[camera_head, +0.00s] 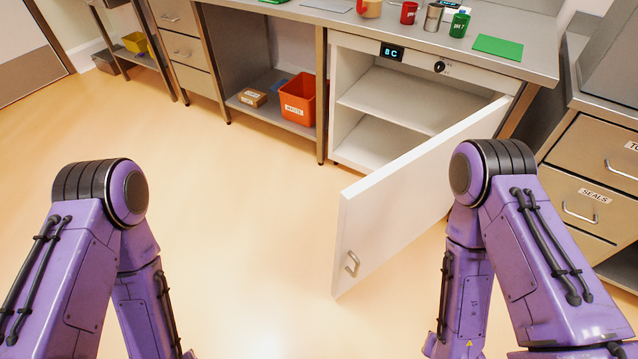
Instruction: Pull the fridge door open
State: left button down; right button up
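The fridge (375,139) is a white cabinet built in under the steel counter, with a display reading "8 C" and a dark knob on its top panel. Its white door (400,195) stands wide open, swung out toward me from the right side. A small metal handle (352,263) is on the door's near end. The fridge inside shows a shelf and looks empty. My left and right arms show as purple links at the lower left and lower right. The right arm's elbow covers part of the door. Both grippers are out of view.
The counter (400,35) holds a red can (408,12), a metal cup (432,17), a green bottle (459,23) and a green mat (498,47). An orange bin (298,98) sits on the lower shelf. Drawers (590,170) stand at right. The floor (220,190) at middle left is clear.

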aim_at(380, 214)
jog(key=u, duration=1.2)
jog(key=i, duration=1.7)
jog(key=z, duration=0.9)
jog(key=i, duration=1.8)
jog(key=z, duration=5.05)
